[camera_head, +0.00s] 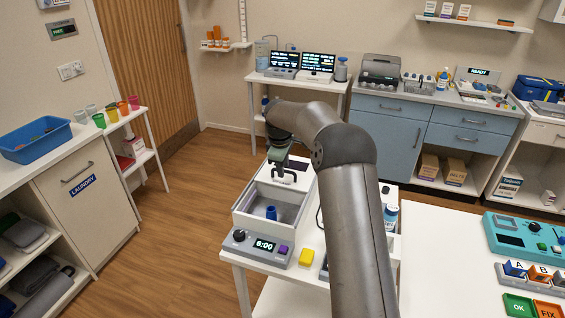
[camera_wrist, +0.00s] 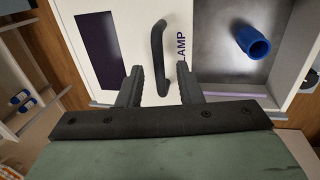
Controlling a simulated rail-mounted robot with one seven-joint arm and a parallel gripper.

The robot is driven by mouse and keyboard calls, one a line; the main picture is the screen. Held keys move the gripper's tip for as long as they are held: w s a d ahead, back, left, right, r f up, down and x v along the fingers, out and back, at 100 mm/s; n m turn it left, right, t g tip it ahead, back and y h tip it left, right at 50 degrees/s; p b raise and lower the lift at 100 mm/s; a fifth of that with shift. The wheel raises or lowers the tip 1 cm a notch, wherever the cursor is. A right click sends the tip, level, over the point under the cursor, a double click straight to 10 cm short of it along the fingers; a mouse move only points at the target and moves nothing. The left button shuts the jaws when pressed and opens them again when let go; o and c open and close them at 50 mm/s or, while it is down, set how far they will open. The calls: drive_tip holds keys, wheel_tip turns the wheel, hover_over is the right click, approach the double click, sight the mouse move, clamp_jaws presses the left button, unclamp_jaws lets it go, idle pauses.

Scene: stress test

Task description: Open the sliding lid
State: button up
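The white sliding lid (camera_head: 298,163) covers the back part of a grey-white box (camera_head: 240,212) on the white table. The front part of the box is uncovered and a blue cup (camera_head: 271,212) stands inside. In the wrist view the lid (camera_wrist: 125,18) shows a dark panel, partly hidden lettering ending in "AMP" and a dark bar handle (camera_wrist: 157,45). The blue cup (camera_wrist: 253,41) is at right in the open part. My gripper (camera_wrist: 160,72) is open, its fingers on either side of the handle's near end, with visible gaps. In the head view my gripper (camera_head: 279,168) is over the lid.
A control panel reading 6:00 (camera_head: 264,245) sits at the box's front, with a yellow block (camera_head: 306,257) beside it. A bottle (camera_head: 391,217) stands right of my arm. A white table with a teal device (camera_head: 520,236) is at right. Open floor lies left.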

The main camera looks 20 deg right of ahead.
wheel_tip(320, 180, up, 17)
drive_tip(key=s+a+b, duration=0.1)
drive_tip(key=s+a, duration=0.1)
drive_tip(key=shift+s+b, duration=0.3)
drive_tip(key=shift+s, duration=0.1)
drive_tip(key=s+a+f+m, duration=0.1)
drive_tip(key=s+a+m, duration=0.1)
drive_tip(key=s, duration=0.8)
drive_tip(key=s+a+f+m, duration=0.1)
drive_tip(key=s+a+m, duration=0.15)
drive_tip(key=s, duration=0.65)
drive_tip(key=s+f+m, duration=0.3)
drive_tip(key=s+f, duration=0.3)
drive_tip(key=s, duration=0.6)
drive_tip(key=s+f+m+g+y, duration=0.1)
drive_tip(key=s+f+m, duration=0.2)
drive_tip(key=s, duration=0.9)
wheel_tip(320, 180, down, 3)
drive_tip(key=shift+d+r+m, duration=0.15)
drive_tip(key=shift+d+m, duration=0.2)
